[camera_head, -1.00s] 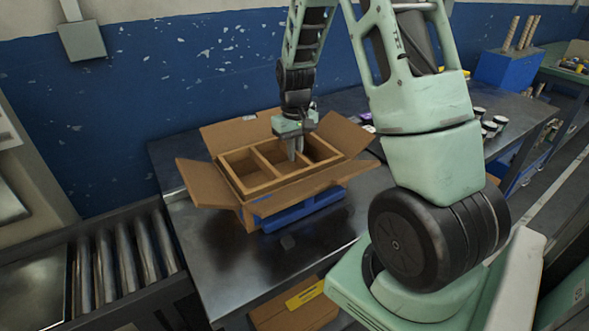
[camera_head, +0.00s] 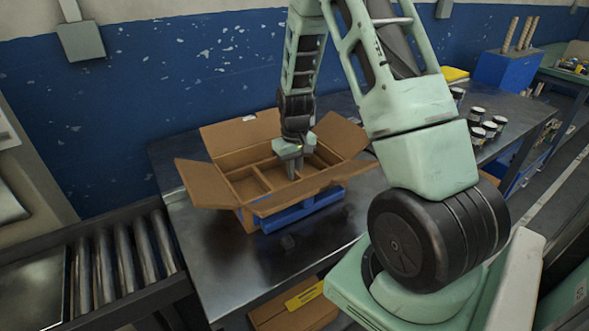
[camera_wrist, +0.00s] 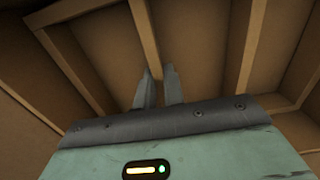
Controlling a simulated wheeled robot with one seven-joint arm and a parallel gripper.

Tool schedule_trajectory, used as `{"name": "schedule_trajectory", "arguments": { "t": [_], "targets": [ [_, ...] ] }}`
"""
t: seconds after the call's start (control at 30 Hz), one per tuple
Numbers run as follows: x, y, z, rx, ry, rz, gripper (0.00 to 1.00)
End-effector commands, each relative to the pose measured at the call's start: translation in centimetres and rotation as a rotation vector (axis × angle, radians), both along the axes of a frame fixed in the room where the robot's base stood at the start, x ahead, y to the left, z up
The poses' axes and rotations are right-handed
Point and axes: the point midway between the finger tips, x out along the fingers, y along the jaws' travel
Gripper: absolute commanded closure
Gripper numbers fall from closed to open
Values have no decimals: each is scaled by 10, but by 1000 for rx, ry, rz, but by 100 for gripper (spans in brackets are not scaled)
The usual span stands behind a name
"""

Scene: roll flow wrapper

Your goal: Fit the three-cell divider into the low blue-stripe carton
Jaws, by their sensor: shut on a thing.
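The brown three-cell divider (camera_head: 262,177) sits down inside the open carton (camera_head: 247,214), its top edges now below the carton's rim. The carton has a blue band on its front wall and its flaps are spread outward. My gripper (camera_head: 291,175) points down into the carton and is shut on a divider wall. In the wrist view the two fingertips (camera_wrist: 160,75) pinch one thin wall (camera_wrist: 146,35), with other walls and cells around it. Whether the divider touches the carton floor is hidden.
The carton stands on a dark metal table (camera_head: 205,255) with a blue piece at its front. A roller conveyor (camera_head: 120,255) is at left. Several small jars (camera_head: 478,125) stand at right. The table front is mostly clear.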

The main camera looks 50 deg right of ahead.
Motion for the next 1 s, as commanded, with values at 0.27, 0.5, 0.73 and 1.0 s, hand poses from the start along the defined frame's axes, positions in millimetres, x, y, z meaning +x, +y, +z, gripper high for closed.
{"name": "schedule_trajectory", "arguments": {
  "t": [0.27,0.5,0.73,1.0],
  "targets": [
    [0,0,-1,0,0,0,68],
    [0,0,6,0,-1,0,68],
    [1,0,44,-3,-7,0,68],
    [1,0,99,-2,-4,0,68]
  ]
}}
